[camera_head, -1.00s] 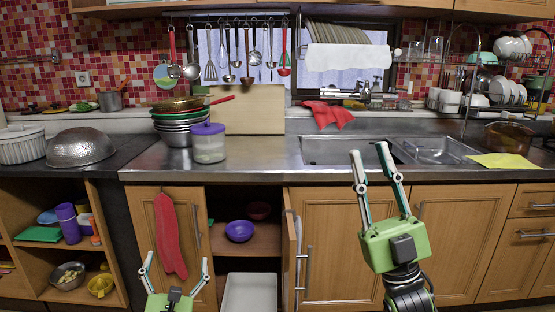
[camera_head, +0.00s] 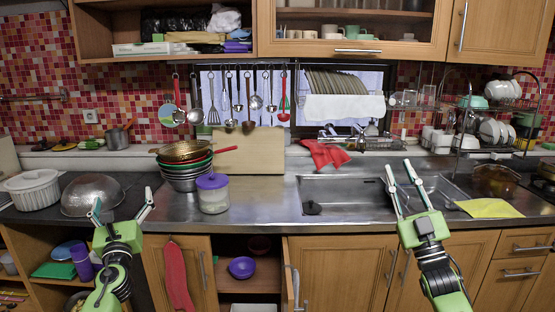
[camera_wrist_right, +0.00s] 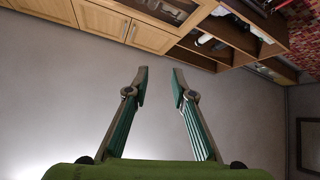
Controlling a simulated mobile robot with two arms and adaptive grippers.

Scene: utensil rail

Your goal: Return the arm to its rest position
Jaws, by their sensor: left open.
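My left gripper (camera_head: 122,202) is in the head view at the lower left, fingers spread and empty. It shows in front of the dark counter's edge, just below the metal colander bowl (camera_head: 92,196). My right gripper (camera_head: 399,168) is in the head view right of centre, in front of the sink (camera_head: 340,203). Its fingers point up, apart, with nothing between them. In the right wrist view, the right gripper (camera_wrist_right: 160,70) also has a clear gap between its fingertips, against a plain pale wall or ceiling. I cannot tell the exact distance of either gripper from the counter.
A stack of bowls (camera_head: 184,180) and a purple-lidded jar (camera_head: 213,198) stand on the steel counter. A red cloth (camera_head: 325,153) lies behind the sink. A cupboard below stands open, with a purple bowl (camera_head: 242,267) inside. A dish rack (camera_head: 492,120) stands at right.

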